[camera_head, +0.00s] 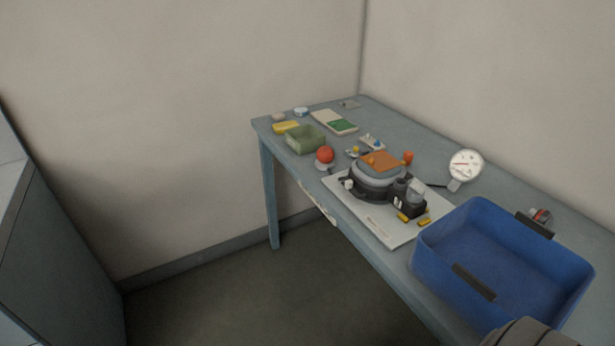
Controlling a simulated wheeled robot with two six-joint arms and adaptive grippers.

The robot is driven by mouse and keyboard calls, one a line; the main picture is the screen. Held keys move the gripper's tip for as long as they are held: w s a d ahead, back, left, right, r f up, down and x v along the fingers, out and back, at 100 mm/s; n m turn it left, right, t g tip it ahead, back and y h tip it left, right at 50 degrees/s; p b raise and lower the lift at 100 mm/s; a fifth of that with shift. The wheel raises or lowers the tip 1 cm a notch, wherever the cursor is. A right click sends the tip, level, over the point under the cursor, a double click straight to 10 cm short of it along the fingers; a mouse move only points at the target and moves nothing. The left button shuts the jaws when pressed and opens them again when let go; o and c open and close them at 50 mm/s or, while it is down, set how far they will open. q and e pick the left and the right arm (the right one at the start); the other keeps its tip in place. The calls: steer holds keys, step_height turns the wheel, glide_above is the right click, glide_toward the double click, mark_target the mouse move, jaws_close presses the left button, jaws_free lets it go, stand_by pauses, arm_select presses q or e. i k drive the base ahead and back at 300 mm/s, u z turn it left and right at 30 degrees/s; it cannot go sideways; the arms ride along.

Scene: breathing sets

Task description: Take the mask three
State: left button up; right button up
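A dark breathing set with a grey round body (376,178) lies on a white board (399,234) on the table. An orange piece (384,160) lies on top of it, and a black block with a clear part (409,197) sits at its right front. I cannot tell which part is mask three, and no number is readable.
A blue crate (455,213) stands right of the board and looks empty. A round gauge (466,165) stands behind. A green tray (305,139), a red ball (325,155) and a booklet (334,122) are farther left on the table. The floor in front (270,300) is clear.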

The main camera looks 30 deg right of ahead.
mark_target(391, 186)
steer(key=u, duration=0.2)
steer(key=i, duration=1.85)
steer(key=z, duration=3.15)
